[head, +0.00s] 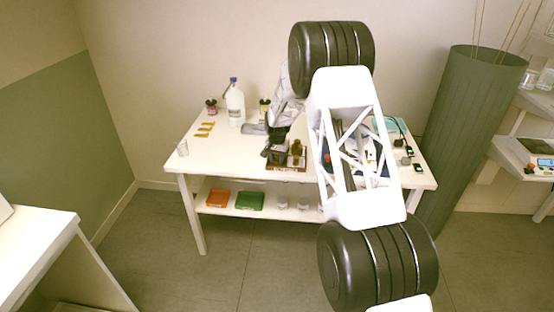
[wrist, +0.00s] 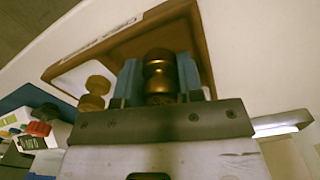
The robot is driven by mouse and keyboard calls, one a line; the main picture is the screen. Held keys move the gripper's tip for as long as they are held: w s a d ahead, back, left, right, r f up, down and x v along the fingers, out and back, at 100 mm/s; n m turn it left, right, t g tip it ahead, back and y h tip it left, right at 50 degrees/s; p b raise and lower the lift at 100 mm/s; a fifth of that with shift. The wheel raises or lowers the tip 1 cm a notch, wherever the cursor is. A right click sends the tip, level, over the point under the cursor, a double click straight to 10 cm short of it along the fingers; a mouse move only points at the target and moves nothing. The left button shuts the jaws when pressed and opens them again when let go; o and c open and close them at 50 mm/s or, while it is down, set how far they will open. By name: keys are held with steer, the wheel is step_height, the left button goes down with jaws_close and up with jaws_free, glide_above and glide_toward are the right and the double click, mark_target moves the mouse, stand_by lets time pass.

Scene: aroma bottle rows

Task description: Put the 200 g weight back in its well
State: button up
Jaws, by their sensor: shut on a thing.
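My gripper (wrist: 159,80) is shut on a brass knobbed weight (wrist: 158,70), with a blue-grey finger on each side of it. The held weight is over the wooden weight block (wrist: 120,48); its base is hidden by the gripper, so I cannot tell whether it touches a well. Another, smaller brass weight (wrist: 94,92) stands to the left in the wrist view, near a pale part of the block. In the head view my gripper (head: 272,152) is at the block (head: 287,168) by the table's front edge, with a brass weight (head: 297,149) showing there. Mass markings are unreadable.
The white table (head: 222,150) holds a white bottle (head: 235,107), dark jars, yellow strips (head: 204,129) and a clear glass (head: 183,148). Small dark devices (head: 407,158) stand at the right. My arm hides part of the table. The left middle is clear.

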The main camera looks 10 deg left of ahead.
steer(key=shift+f, duration=0.1)
steer(key=o, duration=0.6)
step_height(320, 180, up, 12)
steer(key=shift+r, duration=0.1)
stand_by(0.7)
steer(key=shift+r, duration=0.1)
stand_by(0.6)
